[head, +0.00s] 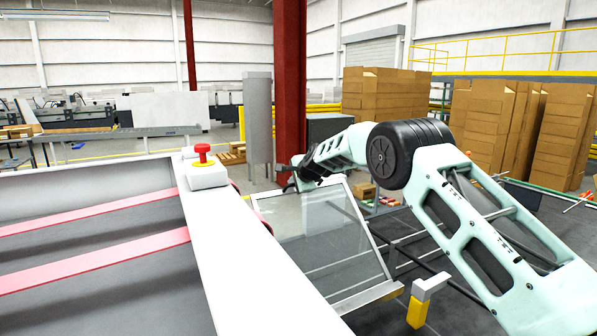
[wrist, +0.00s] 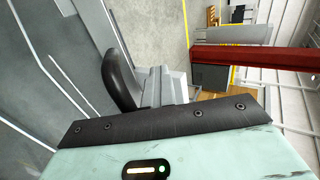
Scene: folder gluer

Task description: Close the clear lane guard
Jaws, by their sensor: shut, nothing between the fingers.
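The clear lane guard (head: 325,238) is a see-through panel in a pale frame beside the right side of the machine in the head view. It stands tilted, with a metal bar along its lower edge. My gripper (head: 284,173) is at the guard's upper left edge, shut and empty. My arm reaches over from the right, behind the panel's top. I cannot tell whether the fingers touch the frame. In the wrist view a dark rounded finger (wrist: 122,80) shows beyond the wrist housing.
The machine's white side rail (head: 250,250) carries a red emergency button (head: 202,153) on a white box, close to my gripper. Red belts (head: 100,267) run along the bed. A yellow and grey bracket (head: 422,300) stands right of the guard. A red column (head: 290,80) rises behind.

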